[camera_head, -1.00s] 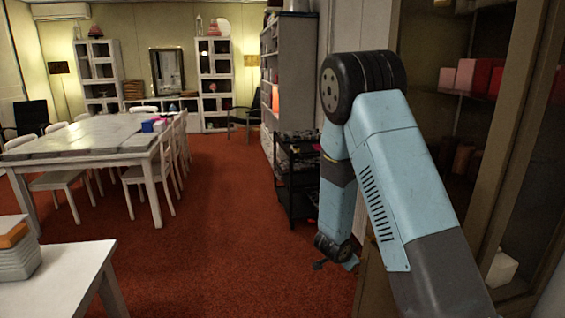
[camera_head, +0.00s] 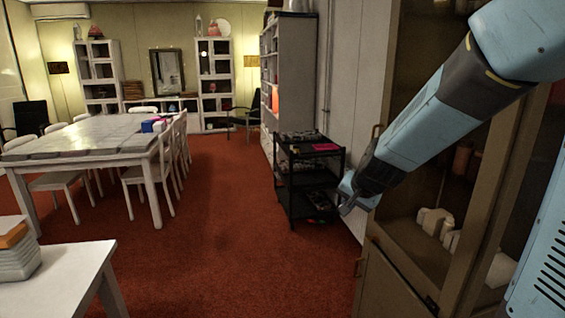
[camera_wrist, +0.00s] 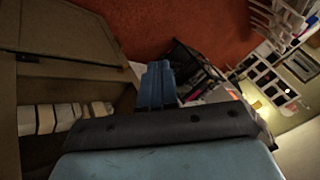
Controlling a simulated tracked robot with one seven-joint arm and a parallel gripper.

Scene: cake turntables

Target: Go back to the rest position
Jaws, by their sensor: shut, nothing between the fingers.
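My gripper (camera_head: 352,203) shows right of centre in the head view, at the end of my blue and black arm. It is in the air in front of the glass-fronted cabinet and to the right of the black cart. In the wrist view the blue fingers of my gripper (camera_wrist: 156,86) lie together, with nothing between them. No object is held. My arm hides part of the cabinet in the head view.
The brown cabinet (camera_head: 374,262) stands close on the right, with white items inside. A black cart (camera_head: 283,203) stands beyond my gripper. A white table (camera_head: 68,281) is at front left, and a long table (camera_head: 150,171) with chairs behind. Red carpet between is clear.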

